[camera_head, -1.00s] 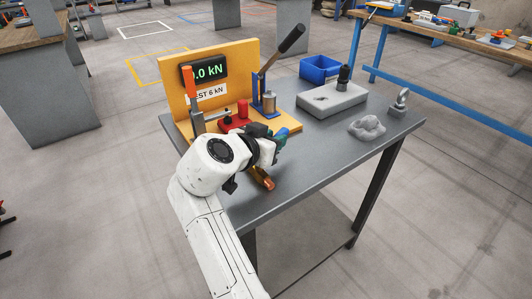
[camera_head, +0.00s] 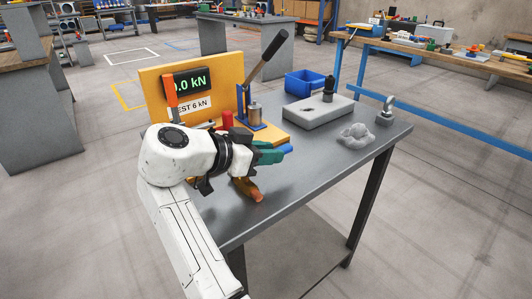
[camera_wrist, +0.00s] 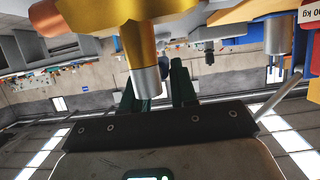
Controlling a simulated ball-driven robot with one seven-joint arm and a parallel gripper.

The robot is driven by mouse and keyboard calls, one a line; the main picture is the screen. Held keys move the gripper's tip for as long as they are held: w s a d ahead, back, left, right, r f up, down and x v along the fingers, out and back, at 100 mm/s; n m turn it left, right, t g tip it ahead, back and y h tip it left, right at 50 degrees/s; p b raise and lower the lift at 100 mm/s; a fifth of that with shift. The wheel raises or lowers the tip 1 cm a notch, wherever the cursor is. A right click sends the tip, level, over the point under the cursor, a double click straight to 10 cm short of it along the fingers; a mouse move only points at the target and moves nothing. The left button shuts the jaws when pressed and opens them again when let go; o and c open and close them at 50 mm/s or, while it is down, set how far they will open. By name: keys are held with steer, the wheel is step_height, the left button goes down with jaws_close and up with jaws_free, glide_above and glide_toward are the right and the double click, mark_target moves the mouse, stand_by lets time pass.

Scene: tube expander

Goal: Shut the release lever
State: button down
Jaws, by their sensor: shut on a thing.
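My gripper (camera_head: 276,153), with dark green fingers, is at the front of the yellow test stand (camera_head: 150,84), above the grey table. It also shows in the wrist view (camera_wrist: 160,85). A brass and copper part (camera_head: 247,189) is below the gripper in the head view. In the wrist view its gold body (camera_wrist: 125,28) and a silver stub (camera_wrist: 146,80) are close to the fingers. I cannot clearly identify the release lever; the gripper and wrist hide part of the stand.
A long black-handled lever (camera_head: 268,55) rises from a blue bracket on the stand. An orange-handled clamp (camera_head: 169,91), a red cylinder (camera_head: 227,119) and a display stand nearby. A grey block (camera_head: 313,114), blue bin (camera_head: 305,83) and grey lump (camera_head: 355,136) occupy the table's right side.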

steer(key=shift+f, duration=0.1)
steer(key=c, duration=1)
jaws_free()
steer(key=shift+o, duration=0.2)
steer(key=v, duration=1)
steer(key=shift+s+a+r+p, duration=0.2)
steer(key=shift+a+p, duration=0.05)
steer(key=shift+p, duration=0.1)
